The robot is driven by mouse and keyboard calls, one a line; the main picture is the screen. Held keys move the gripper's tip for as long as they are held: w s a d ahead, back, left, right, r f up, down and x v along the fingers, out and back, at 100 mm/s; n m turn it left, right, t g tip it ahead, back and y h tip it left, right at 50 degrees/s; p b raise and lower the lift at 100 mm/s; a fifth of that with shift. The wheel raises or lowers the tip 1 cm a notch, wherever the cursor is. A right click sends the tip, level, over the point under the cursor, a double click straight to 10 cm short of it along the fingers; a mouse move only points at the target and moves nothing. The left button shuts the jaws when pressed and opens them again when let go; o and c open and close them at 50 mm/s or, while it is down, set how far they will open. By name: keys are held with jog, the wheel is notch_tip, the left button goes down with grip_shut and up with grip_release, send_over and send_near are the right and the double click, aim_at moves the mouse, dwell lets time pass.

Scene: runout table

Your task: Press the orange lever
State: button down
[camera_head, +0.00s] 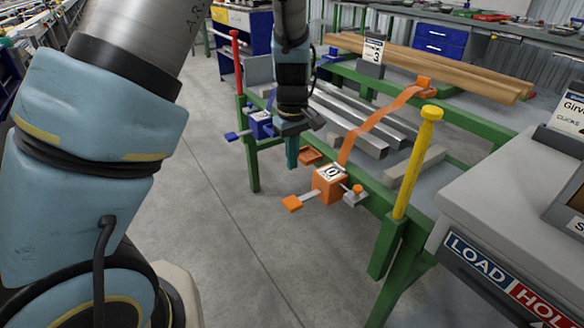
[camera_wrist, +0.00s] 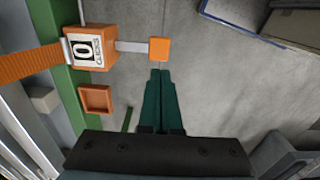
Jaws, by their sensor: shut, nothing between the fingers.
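The orange lever (camera_head: 292,203) is a grey bar with an orange end pad, sticking out from the side of an orange box (camera_head: 328,184) on the green table frame. The lever's pad also shows in the wrist view (camera_wrist: 159,49), and the box there carries a label reading 0 clicks (camera_wrist: 84,49). My gripper (camera_head: 292,164) hangs beside the table, up and behind the pad in the head view. In the wrist view my gripper (camera_wrist: 160,72) has its two green fingers together and empty, tips just below the pad in the picture. I cannot tell whether they touch it.
A blue box (camera_head: 262,124) with a blue-ended lever (camera_head: 232,136) is farther back. A yellow post (camera_head: 416,160) and a grey cabinet (camera_head: 480,230) stand right. The floor beside the table is clear.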

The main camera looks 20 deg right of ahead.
aim_at(292, 202)
notch_tip(292, 202, down, 12)
dwell(0.4)
jog(key=shift+f+b, duration=0.2)
jog(key=shift+b, duration=0.4)
